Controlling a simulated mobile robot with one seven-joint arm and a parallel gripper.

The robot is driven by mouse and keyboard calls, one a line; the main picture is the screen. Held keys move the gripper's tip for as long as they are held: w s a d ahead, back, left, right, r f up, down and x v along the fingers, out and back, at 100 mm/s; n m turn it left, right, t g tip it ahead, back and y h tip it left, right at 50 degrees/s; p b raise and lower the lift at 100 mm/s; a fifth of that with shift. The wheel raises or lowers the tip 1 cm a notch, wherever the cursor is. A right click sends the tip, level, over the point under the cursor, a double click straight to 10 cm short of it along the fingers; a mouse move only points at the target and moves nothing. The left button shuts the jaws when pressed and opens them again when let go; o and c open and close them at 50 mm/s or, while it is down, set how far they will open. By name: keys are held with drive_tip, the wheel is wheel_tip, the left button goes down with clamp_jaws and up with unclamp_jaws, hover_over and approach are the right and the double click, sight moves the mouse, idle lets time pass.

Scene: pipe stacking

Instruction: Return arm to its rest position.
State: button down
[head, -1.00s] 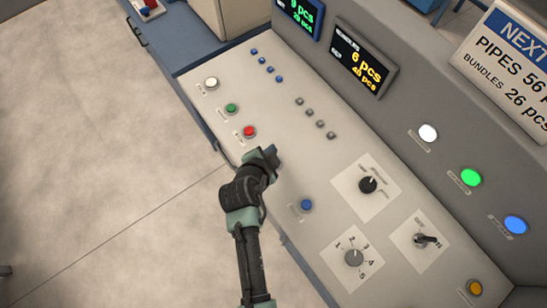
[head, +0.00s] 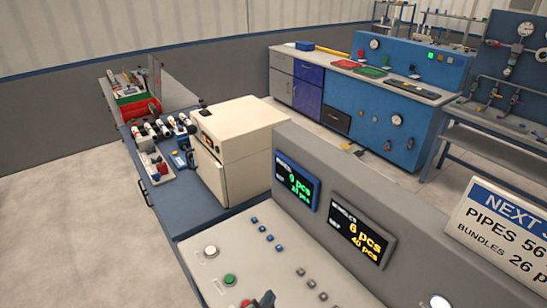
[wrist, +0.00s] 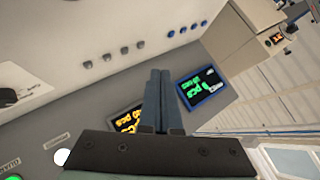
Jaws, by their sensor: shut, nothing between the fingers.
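My gripper (wrist: 160,76) shows in the wrist view with its two fingers together and nothing between them. It points over the control panel, with the fingertips in front of the gap between the orange display (wrist: 126,118) and the green display (wrist: 201,85). The rest of my arm is out of that view. I cannot tell how far the fingers are from the panel.
The control panel (head: 221,254) carries a white button (head: 211,251), a green button (head: 229,280) and rows of small buttons. A cream machine (head: 237,135) stands behind it on a blue bench. A blue workbench (head: 383,128) stands farther back. Floor is clear at left (head: 70,220).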

drive_tip(key=w+r+n+t+y+b, duration=0.1)
drive_tip(key=w+r+n+t, duration=0.25)
drive_tip(key=r, duration=1.25)
drive_tip(key=w+r+n+t+b, duration=0.2)
drive_tip(key=r+t, duration=0.3)
drive_tip(key=r, duration=1.1)
drive_tip(key=s+r+n+t, duration=0.2)
drive_tip(key=s+r, duration=0.3)
drive_tip(key=r, duration=0.3)
drive_tip(key=s+r+n+t+y+b, duration=0.1)
drive_tip(key=s+r+n+t, duration=0.1)
drive_tip(key=s+r, duration=0.4)
drive_tip(key=s+d+r+n+t+b, duration=0.1)
drive_tip(key=s+r+t, duration=0.3)
drive_tip(key=r, duration=0.8)
drive_tip(key=shift+s+n, duration=0.55)
drive_tip(key=shift+s, duration=0.2)
